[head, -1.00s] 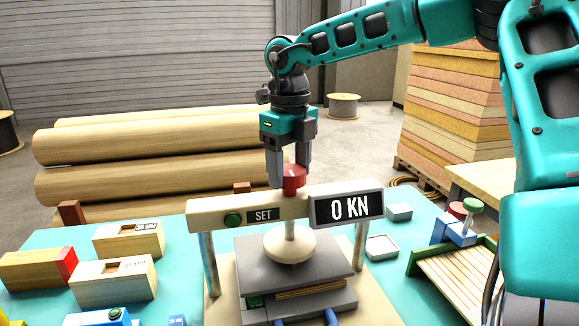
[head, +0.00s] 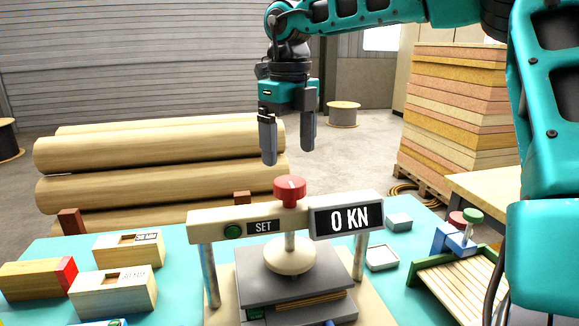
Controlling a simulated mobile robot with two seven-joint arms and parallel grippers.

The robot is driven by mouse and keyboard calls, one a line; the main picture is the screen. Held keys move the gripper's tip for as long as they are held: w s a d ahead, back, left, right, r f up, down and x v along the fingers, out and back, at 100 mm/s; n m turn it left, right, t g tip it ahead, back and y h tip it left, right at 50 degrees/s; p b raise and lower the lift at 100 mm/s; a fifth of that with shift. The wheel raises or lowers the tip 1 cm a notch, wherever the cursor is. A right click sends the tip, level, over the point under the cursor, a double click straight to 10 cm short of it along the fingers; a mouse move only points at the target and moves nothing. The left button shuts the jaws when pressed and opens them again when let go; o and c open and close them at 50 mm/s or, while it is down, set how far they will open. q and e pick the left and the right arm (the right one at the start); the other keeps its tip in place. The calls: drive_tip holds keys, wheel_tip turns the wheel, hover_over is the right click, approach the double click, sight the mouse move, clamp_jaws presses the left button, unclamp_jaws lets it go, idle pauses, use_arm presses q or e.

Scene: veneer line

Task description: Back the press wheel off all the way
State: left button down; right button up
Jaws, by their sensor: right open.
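The red press wheel (head: 290,189) sits on top of the press's cream crossbeam (head: 221,222). The display (head: 347,217) on the beam reads 0 KN, beside a SET label and a green button (head: 233,231). Below the beam, the round cream press foot (head: 290,256) is at the grey upper plate (head: 258,284); I cannot tell whether it touches. A thin wooden stack (head: 312,301) lies under that plate. My right gripper (head: 288,156) is open and empty, above the wheel and clear of it. My left gripper is not in view.
Wooden boxes (head: 113,291) stand on the teal table at the left. A grey tray (head: 382,257), a small grey block (head: 399,221) and a slatted rack (head: 462,284) are at the right. Large logs (head: 160,153) lie behind the table. The space above the wheel is free.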

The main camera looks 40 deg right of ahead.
sight(290, 181)
wheel_tip(290, 181, up, 6)
drive_tip(key=shift+p, duration=0.3)
idle(0.5)
